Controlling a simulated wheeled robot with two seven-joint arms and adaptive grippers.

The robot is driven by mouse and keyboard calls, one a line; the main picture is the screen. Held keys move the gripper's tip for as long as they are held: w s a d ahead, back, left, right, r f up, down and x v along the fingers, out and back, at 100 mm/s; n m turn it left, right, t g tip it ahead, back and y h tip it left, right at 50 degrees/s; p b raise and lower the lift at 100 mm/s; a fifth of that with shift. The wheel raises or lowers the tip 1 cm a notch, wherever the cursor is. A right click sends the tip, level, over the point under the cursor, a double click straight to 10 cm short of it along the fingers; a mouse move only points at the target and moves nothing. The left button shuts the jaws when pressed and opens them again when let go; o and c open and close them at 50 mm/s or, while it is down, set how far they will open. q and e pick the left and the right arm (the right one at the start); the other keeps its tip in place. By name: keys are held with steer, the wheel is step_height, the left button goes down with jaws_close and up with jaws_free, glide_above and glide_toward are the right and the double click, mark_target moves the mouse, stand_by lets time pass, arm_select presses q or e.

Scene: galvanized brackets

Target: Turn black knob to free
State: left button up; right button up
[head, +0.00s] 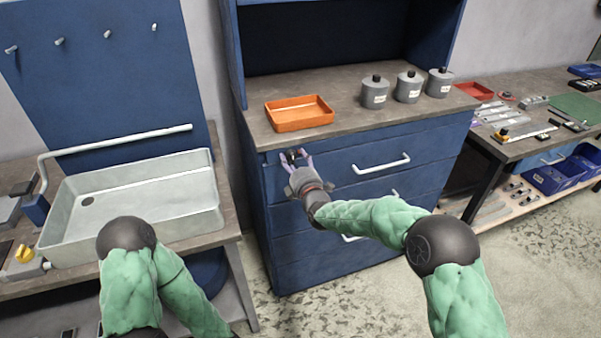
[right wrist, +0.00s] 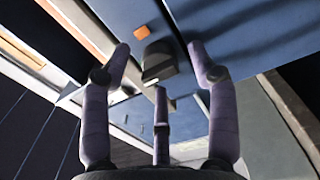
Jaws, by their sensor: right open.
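The black knob (right wrist: 158,62) is on the blue front of the cabinet (head: 330,215), at the upper left of its top drawer row. My right gripper (head: 296,157) is open at the knob. In the right wrist view its fingers (right wrist: 160,52) stand on both sides of the knob with gaps, and a third finger is below it. In the head view the fingers mostly hide the knob. My left gripper is out of view; only my left arm shows.
On the cabinet top stand an orange tray (head: 299,113) and several grey canisters, one here (head: 374,93). White drawer handles (head: 382,164) stick out right of my right gripper. A sink (head: 135,203) is at left. A bench with tools (head: 524,133) is at right.

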steer(key=v, duration=1.1)
steer(key=shift+s, duration=0.2)
steer(key=shift+d+f, duration=0.1)
steer(key=s+d+f+m+g+h+p, duration=0.1)
steer(key=s+d+f+m+g, duration=0.2)
steer(key=f, duration=0.6)
steer(key=s+f+m+g, duration=0.3)
steer(key=s+f+m, duration=0.25)
steer(key=f, duration=0.35)
steer(key=s+d+f+m+g+h+p, duration=0.1)
steer(key=s+d+f+m+g, duration=0.2)
steer(key=f, duration=0.6)
steer(key=s+f+m+g, duration=0.4)
steer(key=s+f+m, duration=0.1)
steer(key=s, duration=0.6)
steer(key=s+f+m+g, duration=0.3)
steer(key=s+f+m, duration=0.2)
steer(key=s, duration=0.6)
steer(key=m, duration=0.2)
steer(key=shift+s+f+m+g+p, duration=0.2)
steer(key=shift+f+m+g+p, duration=0.1)
steer(key=shift+m+g, duration=0.1)
